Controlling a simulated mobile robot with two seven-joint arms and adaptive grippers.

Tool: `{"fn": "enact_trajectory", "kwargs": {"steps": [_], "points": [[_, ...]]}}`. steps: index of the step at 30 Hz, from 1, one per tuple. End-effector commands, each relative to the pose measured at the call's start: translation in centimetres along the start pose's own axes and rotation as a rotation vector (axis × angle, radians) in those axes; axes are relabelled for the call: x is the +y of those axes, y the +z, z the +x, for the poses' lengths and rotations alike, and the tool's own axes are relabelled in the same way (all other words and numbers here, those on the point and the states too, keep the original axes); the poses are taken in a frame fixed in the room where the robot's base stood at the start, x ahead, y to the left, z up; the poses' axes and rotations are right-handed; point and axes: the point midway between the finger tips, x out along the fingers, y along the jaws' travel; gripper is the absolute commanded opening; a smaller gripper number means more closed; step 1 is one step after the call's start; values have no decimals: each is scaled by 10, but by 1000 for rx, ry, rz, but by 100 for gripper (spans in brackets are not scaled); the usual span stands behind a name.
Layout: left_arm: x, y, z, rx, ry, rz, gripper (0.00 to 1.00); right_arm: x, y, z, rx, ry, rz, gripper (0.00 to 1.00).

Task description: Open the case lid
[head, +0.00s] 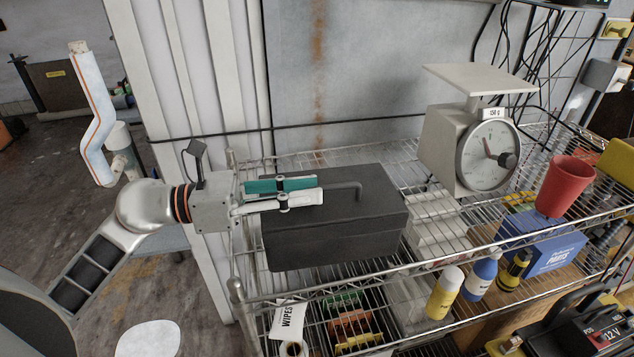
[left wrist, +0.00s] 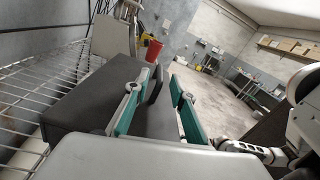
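The case (head: 335,240) is a dark grey box with its lid shut, on the upper wire shelf. A dark bar handle (head: 352,186) lies on top of the lid. My left gripper (head: 320,190) reaches in from the left above the lid, its fingers level and pointing right toward the handle. In the left wrist view the gripper (left wrist: 160,82) is open, with teal pads facing each other. A dark upright piece, seemingly the handle, shows between the fingers; contact cannot be told. The case (left wrist: 85,105) also shows there at left. My right gripper is not clearly visible in either view.
A scale (head: 470,140) stands right of the case, with a red cup (head: 565,187) and a blue box (head: 540,243) beyond. Bottles (head: 445,292) stand lower at the front. A white wall panel is behind my left wrist.

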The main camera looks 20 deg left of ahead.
Motion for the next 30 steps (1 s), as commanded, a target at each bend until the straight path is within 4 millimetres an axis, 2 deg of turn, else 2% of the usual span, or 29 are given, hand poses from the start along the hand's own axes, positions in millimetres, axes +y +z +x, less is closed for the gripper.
{"fn": "enact_trajectory", "kwargs": {"steps": [6, 16, 17, 19, 30], "points": [[0, 1, 22, -2, 0, -1, 24, 4, -8, -4, 3, 3, -5, 40], [0, -1, 25, 0, 1, -1, 24, 4, -8, -4, 3, 3, -7, 40], [0, -1, 25, 0, 1, -1, 19, 4, -8, -4, 4, 3, -6, 40], [0, -1, 25, 0, 1, -1, 1, 4, -8, -4, 4, 3, -7, 40], [1, -1, 24, 1, 1, -4, 0, 5, -9, -4, 5, 4, -7, 40]]}}
